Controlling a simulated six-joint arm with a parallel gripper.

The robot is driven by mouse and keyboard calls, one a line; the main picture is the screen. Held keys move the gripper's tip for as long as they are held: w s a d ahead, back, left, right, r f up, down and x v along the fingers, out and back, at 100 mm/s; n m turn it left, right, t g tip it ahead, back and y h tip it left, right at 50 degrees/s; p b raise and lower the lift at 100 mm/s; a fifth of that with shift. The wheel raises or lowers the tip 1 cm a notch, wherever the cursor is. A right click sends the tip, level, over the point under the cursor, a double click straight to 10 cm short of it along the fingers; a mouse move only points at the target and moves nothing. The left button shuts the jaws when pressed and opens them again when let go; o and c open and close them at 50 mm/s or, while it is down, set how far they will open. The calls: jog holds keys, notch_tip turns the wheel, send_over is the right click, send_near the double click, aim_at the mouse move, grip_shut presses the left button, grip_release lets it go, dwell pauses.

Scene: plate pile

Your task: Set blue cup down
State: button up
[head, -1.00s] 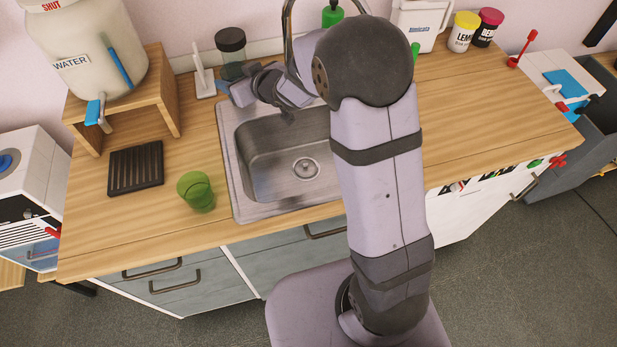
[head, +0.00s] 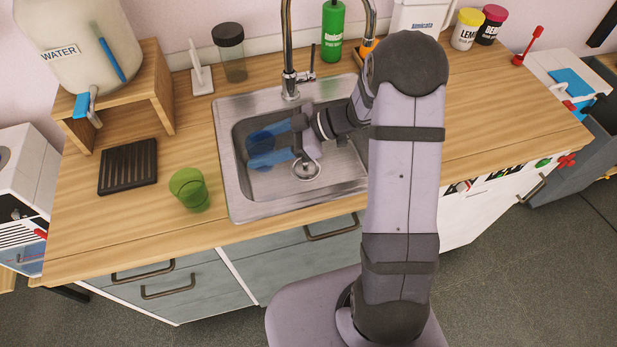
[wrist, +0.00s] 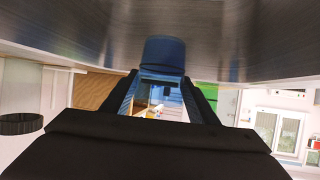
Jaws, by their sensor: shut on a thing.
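The blue cup (head: 254,157) is in my gripper (head: 272,152), over the left part of the sink (head: 229,185) in the head view. The fingers and wrist partly cover it. In the wrist view the blue cup (wrist: 164,55) sits between my two fingertips (wrist: 162,80), with the grey metal of the sink close by. My gripper is shut on the cup and reaches leftward. I cannot tell whether the cup touches the sink bottom.
A green cup (head: 189,190) stands on the counter left of the sink, beside a black ribbed tray (head: 127,166). The tap (head: 289,60) rises behind the basin. A dark-lidded jar (head: 230,60) stands behind the sink's left corner. Bare counter (head: 480,120) lies to the right.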

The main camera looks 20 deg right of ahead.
jog(key=shift+s+d+f, duration=0.25)
jog(key=shift+s+f, duration=0.1)
jog(key=shift+s, duration=0.2)
jog(key=shift+f+p, duration=0.4)
jog(key=shift+f, duration=4.55)
jog(key=shift+f, duration=0.2)
jog(key=o, duration=1)
jog(key=shift+o, duration=0.2)
jog(key=shift+r, duration=0.2)
jog(key=shift+b+v, duration=0.75)
jog(key=shift+v, duration=3)
jog(key=shift+w, duration=0.15)
